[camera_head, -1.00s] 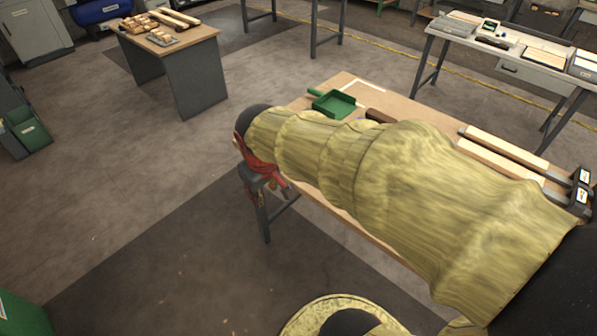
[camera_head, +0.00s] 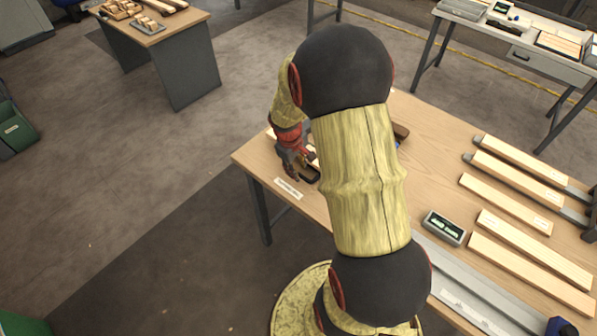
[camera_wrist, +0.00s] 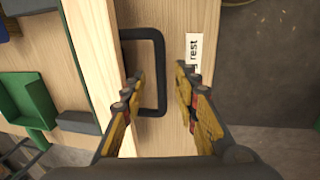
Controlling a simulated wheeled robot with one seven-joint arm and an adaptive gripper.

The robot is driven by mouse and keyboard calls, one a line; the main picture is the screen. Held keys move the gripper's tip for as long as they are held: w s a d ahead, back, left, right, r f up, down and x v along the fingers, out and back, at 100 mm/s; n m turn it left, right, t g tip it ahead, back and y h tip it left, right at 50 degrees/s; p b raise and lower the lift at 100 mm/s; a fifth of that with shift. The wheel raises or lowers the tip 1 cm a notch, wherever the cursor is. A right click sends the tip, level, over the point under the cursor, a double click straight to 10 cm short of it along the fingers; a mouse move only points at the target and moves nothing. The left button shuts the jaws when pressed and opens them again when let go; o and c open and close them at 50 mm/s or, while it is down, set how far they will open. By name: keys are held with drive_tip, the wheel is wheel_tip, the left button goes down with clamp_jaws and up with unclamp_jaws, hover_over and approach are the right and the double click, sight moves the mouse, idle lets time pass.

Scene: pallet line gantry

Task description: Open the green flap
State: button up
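Several green things are in view, and I cannot tell for sure which is the flap. A green bin with a pale label (camera_head: 12,131) stands on the floor at the left edge of the head view. A green panel (camera_head: 18,318) shows in its bottom left corner. A green tray-like piece (camera_wrist: 28,100) lies at the left of the wrist view; my arm hides it in the head view. My gripper (camera_wrist: 160,82) is open and empty above the near left corner of the bench, its fingers either side of one bar of a black bracket (camera_wrist: 160,60). It also shows in the head view (camera_head: 294,172).
A label reading "rest" (camera_wrist: 193,50) lies beside the bracket. A pale wooden strip (camera_wrist: 92,65) runs along its other side. The bench (camera_head: 440,135) carries several wooden slats (camera_head: 506,204) and a small display (camera_head: 445,228). Open floor lies left of the bench.

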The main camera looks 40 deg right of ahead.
drive_tip(key=shift+d+f, duration=0.15)
drive_tip(key=shift+f, duration=0.7)
drive_tip(key=shift+c, duration=1.4)
clamp_jaws()
